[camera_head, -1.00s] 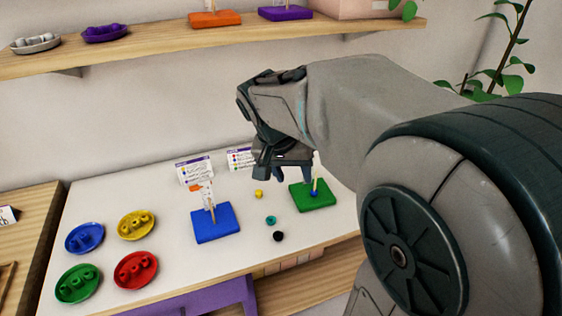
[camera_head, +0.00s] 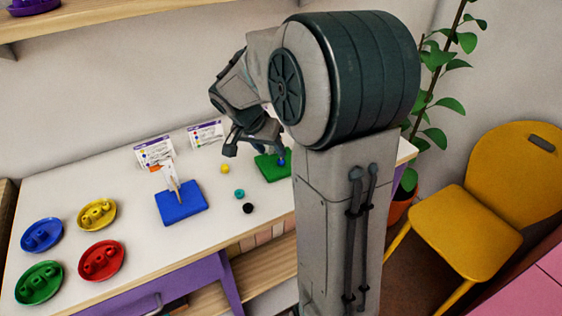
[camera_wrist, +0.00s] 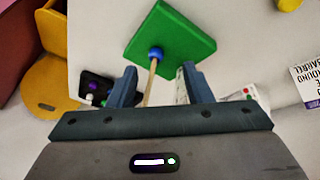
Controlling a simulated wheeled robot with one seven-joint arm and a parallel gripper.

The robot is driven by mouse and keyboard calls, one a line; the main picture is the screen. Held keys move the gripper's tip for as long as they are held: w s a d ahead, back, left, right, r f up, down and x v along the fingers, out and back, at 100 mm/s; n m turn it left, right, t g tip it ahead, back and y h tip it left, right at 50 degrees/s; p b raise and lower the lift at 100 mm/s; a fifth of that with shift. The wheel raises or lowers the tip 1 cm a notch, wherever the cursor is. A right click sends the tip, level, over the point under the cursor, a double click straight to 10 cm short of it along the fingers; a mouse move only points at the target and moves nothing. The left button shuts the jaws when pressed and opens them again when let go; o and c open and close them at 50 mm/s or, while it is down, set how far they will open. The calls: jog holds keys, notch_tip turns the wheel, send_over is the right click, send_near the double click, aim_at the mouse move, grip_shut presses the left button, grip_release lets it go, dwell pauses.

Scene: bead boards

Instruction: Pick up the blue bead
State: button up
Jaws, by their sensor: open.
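The blue bead (camera_head: 281,161) sits low on the upright wooden peg of the green board (camera_head: 266,171), at the right of the white table. In the wrist view the bead (camera_wrist: 156,53) shows at the foot of the peg (camera_wrist: 151,85), on the green board (camera_wrist: 175,25). My gripper (camera_wrist: 159,70) is open and empty. Its two blue-grey fingers stand apart, with the peg between them in that picture and the bead just beyond the tips. In the head view my gripper (camera_head: 256,146) is over the table near the green board; my arm hides part of this area.
A yellow bead (camera_head: 225,168), a teal bead (camera_head: 239,194) and a black bead (camera_head: 248,208) lie loose. A blue board (camera_head: 181,208) with a peg stands left of them. Several coloured dishes are at left. Printed cards (camera_head: 155,153) stand behind. A yellow chair (camera_head: 475,240) is at right.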

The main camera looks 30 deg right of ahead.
aim_at(280, 161)
jog(key=x, duration=0.4)
jog(key=shift+s+d+f, duration=0.2)
jog(key=shift+d+f, duration=0.15)
jog(key=shift+f, duration=0.1)
grip_shut()
